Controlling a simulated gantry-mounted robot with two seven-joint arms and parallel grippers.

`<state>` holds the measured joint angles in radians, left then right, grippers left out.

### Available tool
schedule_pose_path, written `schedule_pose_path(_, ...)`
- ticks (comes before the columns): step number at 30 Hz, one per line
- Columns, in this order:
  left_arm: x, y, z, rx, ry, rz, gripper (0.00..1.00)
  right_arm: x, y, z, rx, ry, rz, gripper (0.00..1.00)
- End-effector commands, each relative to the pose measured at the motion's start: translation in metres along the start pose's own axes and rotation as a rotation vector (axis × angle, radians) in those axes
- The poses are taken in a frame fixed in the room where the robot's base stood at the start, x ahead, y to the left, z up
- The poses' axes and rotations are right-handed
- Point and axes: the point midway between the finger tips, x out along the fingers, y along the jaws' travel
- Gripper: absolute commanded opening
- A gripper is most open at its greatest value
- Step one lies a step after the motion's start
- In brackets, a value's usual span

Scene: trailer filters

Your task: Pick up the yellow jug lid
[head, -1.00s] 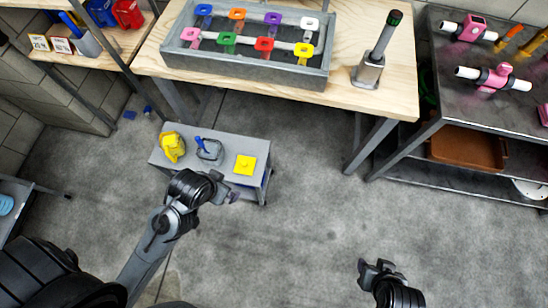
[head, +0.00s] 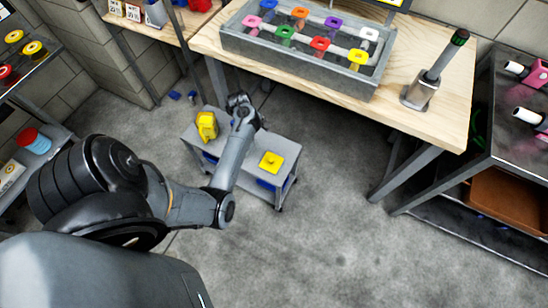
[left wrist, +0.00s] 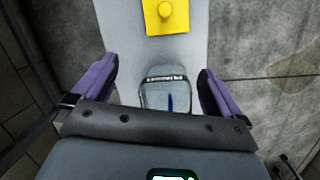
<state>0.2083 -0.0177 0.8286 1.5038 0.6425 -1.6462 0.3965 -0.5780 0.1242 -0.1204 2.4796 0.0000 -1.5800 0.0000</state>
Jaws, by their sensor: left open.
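The yellow jug lid (head: 271,162) is a square yellow plate with a round knob, lying flat on the right part of a small grey cart (head: 290,150). It also shows at the top of the left wrist view (left wrist: 178,22). A yellow jug (head: 207,126) stands at the cart's left end. My left gripper (head: 241,101) is over the cart, behind and left of the lid. In the left wrist view its purple fingers (left wrist: 157,72) are spread, with nothing held. A clear-grey container (left wrist: 166,95) with a blue part shows between them; my arm hides it in the head view.
A wooden workbench (head: 435,118) with a grey tray (head: 300,65) of coloured filter parts stands behind the cart. Shelves (head: 32,75) stand at the left, and a dark metal table (head: 510,140) at the right. The floor in front of the cart is clear.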

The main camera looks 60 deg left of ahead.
Motion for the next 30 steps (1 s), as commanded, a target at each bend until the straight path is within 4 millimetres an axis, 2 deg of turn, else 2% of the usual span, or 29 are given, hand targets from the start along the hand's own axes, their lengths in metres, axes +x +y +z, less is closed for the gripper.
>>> schedule_pose_path(1, 0.015, 0.001, 0.004, -0.086, -0.055, 0.0, 1.0, 0.005, 0.0, 0.002, -0.001, 0.0, 0.001, 0.43)
schedule_pose_path(3, 0.028, 0.0, 0.009, -0.182, -0.111, -0.006, 1.0, 0.007, 0.0, 0.003, -0.001, 0.0, 0.001, 0.43)
schedule_pose_path(8, 0.046, -0.001, 0.021, -0.299, -0.186, -0.017, 1.0, 0.012, 0.0, 0.004, 0.0, 0.0, 0.001, 0.43)
schedule_pose_path(18, 0.089, -0.001, 0.03, -0.317, -0.198, -0.02, 1.0, 0.034, -0.002, 0.011, 0.003, -0.001, -0.002, 0.43)
schedule_pose_path(26, 0.104, -0.001, 0.033, -0.314, -0.196, -0.019, 1.0, 0.041, -0.003, 0.014, 0.007, -0.001, -0.005, 0.43)
schedule_pose_path(30, 0.117, -0.001, 0.037, -0.314, -0.196, -0.02, 1.0, 0.051, -0.004, 0.017, 0.007, -0.001, -0.005, 0.43)
